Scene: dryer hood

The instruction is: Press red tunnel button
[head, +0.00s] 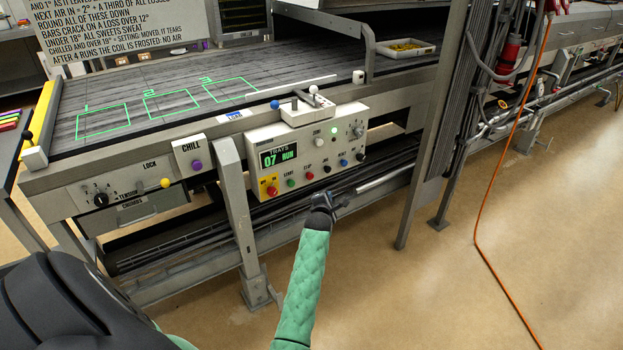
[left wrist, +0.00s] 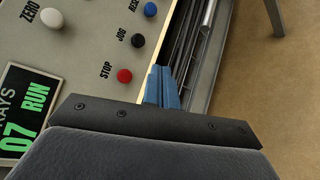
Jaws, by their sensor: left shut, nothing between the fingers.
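The grey control panel (head: 341,133) shows "TRAYS 07 RUN" on its screen. A red button marked STOP (left wrist: 124,75) sits in its lower row and also shows in the head view (head: 309,176). A second red button (head: 271,191) is on a yellow patch at the panel's lower left. My left gripper (head: 324,200) is just in front of and below the panel. In the left wrist view its blue fingers (left wrist: 162,88) are shut and empty, to the right of the STOP button at the panel's edge. No contact with the button shows. My right gripper is out of view.
Beside STOP are a green button (head: 291,183), a black JOG button (left wrist: 138,40) and a blue button (left wrist: 150,9). A lever box (head: 307,110) sits above the panel. A grey post (head: 236,205) stands to its left. Open floor lies at the right.

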